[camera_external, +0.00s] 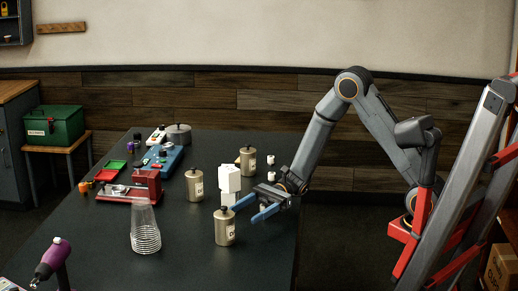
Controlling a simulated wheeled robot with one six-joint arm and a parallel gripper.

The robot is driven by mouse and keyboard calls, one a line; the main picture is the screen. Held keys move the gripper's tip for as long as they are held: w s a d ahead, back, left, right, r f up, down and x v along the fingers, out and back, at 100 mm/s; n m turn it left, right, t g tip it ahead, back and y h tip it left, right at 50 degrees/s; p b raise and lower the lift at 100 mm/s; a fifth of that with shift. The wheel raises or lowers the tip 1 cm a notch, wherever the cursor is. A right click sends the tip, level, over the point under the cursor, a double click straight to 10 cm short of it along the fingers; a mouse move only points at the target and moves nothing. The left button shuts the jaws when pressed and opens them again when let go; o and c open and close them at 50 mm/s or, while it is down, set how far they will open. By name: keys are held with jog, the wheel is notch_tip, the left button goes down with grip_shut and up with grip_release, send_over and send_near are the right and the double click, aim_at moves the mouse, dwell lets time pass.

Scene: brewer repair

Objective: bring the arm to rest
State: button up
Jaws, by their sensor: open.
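My gripper (251,208) is open at the right edge of the dark table (180,250). Its blue fingers are spread and point left, low over the table. No object shows between the fingers. A tan canister (224,227) with a dark lid stands just left of the fingertips. A white block-like object (230,184) stands just behind the gripper; whether they touch I cannot tell. My arm (314,140) reaches up from the gripper to a bent elbow, then down right to its base.
Two more tan canisters (194,185) (248,161) and small white items (271,168) stand nearby. A clear stack of cups (145,231) stands front left. A red device (147,184), blue device (165,160) and grey pot (178,134) are farther back. A ladder (462,170) stands right.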

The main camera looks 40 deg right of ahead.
jog(key=s+d+n+h, duration=0.1)
jog(key=s+d, duration=0.1)
jog(key=d, duration=0.1)
jog(key=s+d+f+n+h+p, duration=0.1)
jog(key=s+d+h, duration=0.1)
jog(key=d, duration=0.1)
jog(key=s+d+f+n+g+h, duration=0.1)
jog(key=s+d+n+h, duration=0.1)
jog(key=d, duration=0.1)
jog(key=shift+s+d+f, duration=0.1)
jog(key=shift+d+f, duration=0.05)
jog(key=d+f+n+t+h, duration=0.2)
jog(key=d+n+h, duration=0.2)
jog(key=d, duration=0.7)
jog(key=s+d+f+n+t+h+b, duration=0.15)
jog(key=d+n+h, duration=0.25)
jog(key=d, duration=0.6)
jog(key=d+f+n+t+h+p, duration=0.1)
jog(key=d+f+n+h, duration=0.25)
jog(key=d, duration=0.75)
notch_tip(320, 180, up, 22)
jog(key=t+p, duration=0.2)
jog(key=p, duration=1.8)
jog(key=shift+s+r+p, duration=0.25)
jog(key=shift+s+p, duration=0.05)
jog(key=shift+s, duration=0.05)
jog(key=shift+t+h, duration=0.25)
